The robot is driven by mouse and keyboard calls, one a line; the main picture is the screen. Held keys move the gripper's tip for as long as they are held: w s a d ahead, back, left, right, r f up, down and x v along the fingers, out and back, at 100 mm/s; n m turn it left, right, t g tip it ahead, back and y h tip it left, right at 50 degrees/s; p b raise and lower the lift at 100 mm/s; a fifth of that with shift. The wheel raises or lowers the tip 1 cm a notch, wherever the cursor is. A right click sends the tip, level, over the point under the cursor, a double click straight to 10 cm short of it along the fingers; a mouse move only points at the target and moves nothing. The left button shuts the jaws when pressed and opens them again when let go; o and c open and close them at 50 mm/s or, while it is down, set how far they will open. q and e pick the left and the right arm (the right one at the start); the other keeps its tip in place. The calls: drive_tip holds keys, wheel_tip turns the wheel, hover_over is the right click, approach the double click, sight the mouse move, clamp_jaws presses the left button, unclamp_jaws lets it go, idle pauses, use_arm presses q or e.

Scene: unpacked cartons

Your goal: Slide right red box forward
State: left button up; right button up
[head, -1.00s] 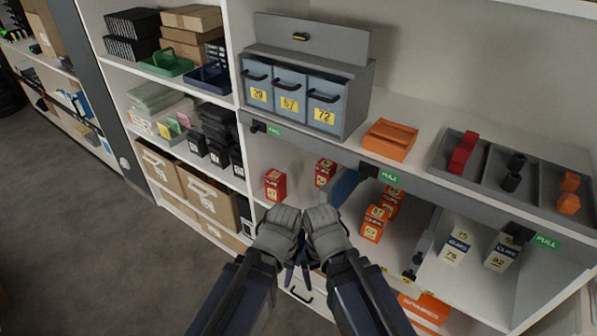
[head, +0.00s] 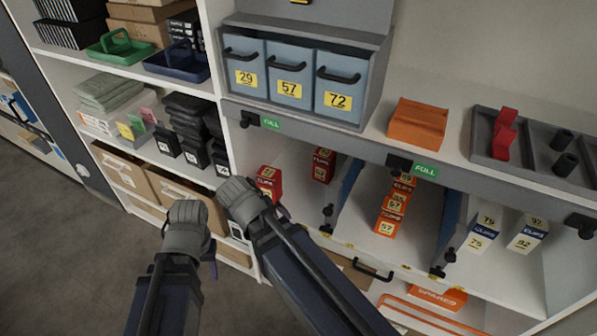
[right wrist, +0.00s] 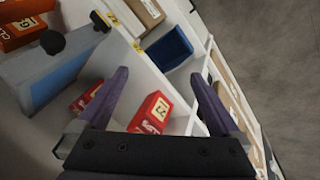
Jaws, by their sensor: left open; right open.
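The right red box (head: 323,165) stands on the shelf under the grey rail, set back from the front edge, left of a blue divider. The left red box (head: 268,183) stands nearer the front, partly behind my right gripper (head: 240,197). In the right wrist view the fingers (right wrist: 158,95) are open and empty. The left red box (right wrist: 152,112) shows between them, and the right red box (right wrist: 87,97) is partly hidden by one finger. No contact with either is visible. My left gripper (head: 188,228) is open and low at the left, before the shelf's front, away from both boxes.
A blue divider (head: 347,192) separates the red boxes from a row of orange boxes (head: 392,208). The grey rail (head: 330,147) with green FULL labels runs above. Numbered blue drawers (head: 290,82) stand on top. White boxes (head: 484,228) stand at the right.

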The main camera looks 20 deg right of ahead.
sight(321, 160)
drive_tip(key=w+d+f+m+t+h+b, duration=0.1)
drive_tip(key=w+d+b, duration=0.1)
drive_tip(key=d+b, duration=0.1)
drive_tip(key=w+d+f+m+t+h+b, duration=0.1)
drive_tip(key=w+d+m+b, duration=0.1)
drive_tip(key=w+d+b, duration=0.1)
drive_tip(key=w+d+f+m+h+b, duration=0.1)
drive_tip(key=w+d+h+b, duration=0.1)
drive_tip(key=w+d, duration=0.1)
drive_tip(key=shift+w+d+f+m+t+b, duration=0.25)
drive_tip(key=shift+f+m+t+b, duration=0.15)
drive_tip(key=w+d+m+t+h+b, duration=0.1)
drive_tip(key=w+d+h+b, duration=0.1)
drive_tip(key=d+b, duration=0.1)
drive_tip(key=w+d+m+t+h+b, duration=0.1)
drive_tip(key=w+d+m+t+b, duration=0.1)
drive_tip(key=d+b, duration=0.2)
drive_tip(key=w+d+m+t+h+b, duration=0.1)
drive_tip(key=w+d+t+h+b, duration=0.1)
drive_tip(key=b, duration=0.3)
drive_tip(key=shift+w+d+r+m+h, duration=0.3)
drive_tip(key=shift+w+d+m, duration=0.1)
drive_tip(key=shift+w+d, duration=0.3)
drive_tip(key=shift+w+d+r+t+b, duration=0.15)
drive_tip(key=shift+d+r+t+b, duration=0.1)
drive_tip(key=shift+d+t+b, duration=0.15)
drive_tip(key=shift+w, duration=0.1)
drive_tip(key=shift+x, duration=3.8)
drive_tip(key=shift+r, duration=0.1)
